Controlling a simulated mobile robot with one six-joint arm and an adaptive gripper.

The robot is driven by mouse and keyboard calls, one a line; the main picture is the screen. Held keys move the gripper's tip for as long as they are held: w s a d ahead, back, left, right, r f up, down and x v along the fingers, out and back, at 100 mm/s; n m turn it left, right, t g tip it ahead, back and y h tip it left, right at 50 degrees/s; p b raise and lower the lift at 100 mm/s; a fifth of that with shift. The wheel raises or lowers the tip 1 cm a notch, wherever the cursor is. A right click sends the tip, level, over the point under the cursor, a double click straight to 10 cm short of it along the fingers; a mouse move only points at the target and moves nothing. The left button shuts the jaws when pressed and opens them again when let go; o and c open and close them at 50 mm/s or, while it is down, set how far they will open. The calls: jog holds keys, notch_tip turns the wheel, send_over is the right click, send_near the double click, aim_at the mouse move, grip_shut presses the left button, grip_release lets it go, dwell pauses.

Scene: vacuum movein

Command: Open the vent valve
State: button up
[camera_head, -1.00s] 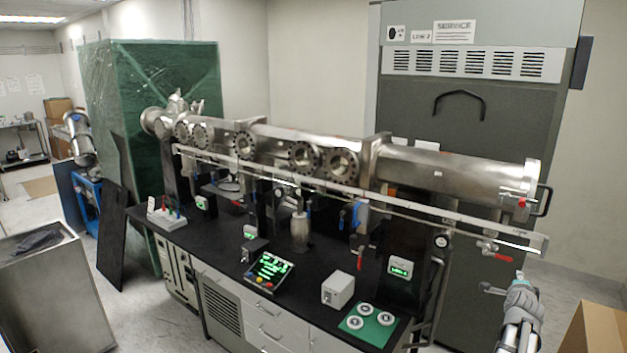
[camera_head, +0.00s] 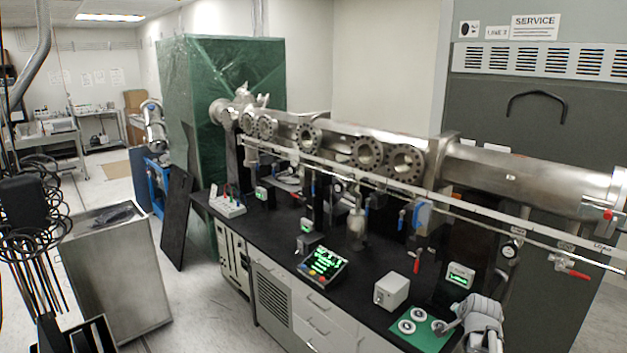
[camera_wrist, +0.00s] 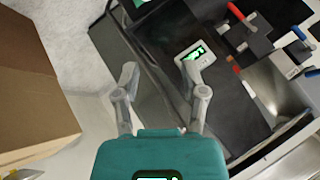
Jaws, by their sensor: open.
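Several lever valves hang along the steel rail below the vacuum tube (camera_head: 490,170). A red-handled valve (camera_head: 572,270) is at the rail's right end, and another red lever (camera_head: 417,262) hangs lower, mid-right. A blue lever (camera_head: 401,220) is close to its left. I cannot read which one is the vent valve. My gripper (camera_head: 452,318) is at the bench's right front, overlapping the green mat in the head view, apart from the valves. In the wrist view my gripper (camera_wrist: 162,78) is open and empty; red (camera_wrist: 236,12) and blue (camera_wrist: 300,34) handles show at upper right.
The black bench (camera_head: 280,238) carries a lit control panel (camera_head: 321,264), a grey box (camera_head: 391,292) and a green mat (camera_head: 432,332) with white discs. A small green-screen gauge (camera_wrist: 195,55) lies beyond my fingers. A cardboard box (camera_wrist: 30,90) is at left in the wrist view.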

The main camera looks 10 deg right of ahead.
jog(key=s+a+f+n+g+y+b, duration=0.1)
jog(key=s+a+f+n+g, duration=0.1)
jog(key=a, duration=0.9)
jog(key=s+a+f+n+g+y+b, duration=0.1)
jog(key=s+a+f+n+g, duration=0.2)
jog(key=a+n, duration=0.4)
jog(key=s+a+f+n+g+y, duration=0.1)
jog(key=s+a+f+n+g, duration=0.2)
jog(key=a, duration=1.3)
jog(key=shift+s+a+n+b, duration=0.35)
jog(key=shift+s+n, duration=0.3)
jog(key=shift+n, duration=0.55)
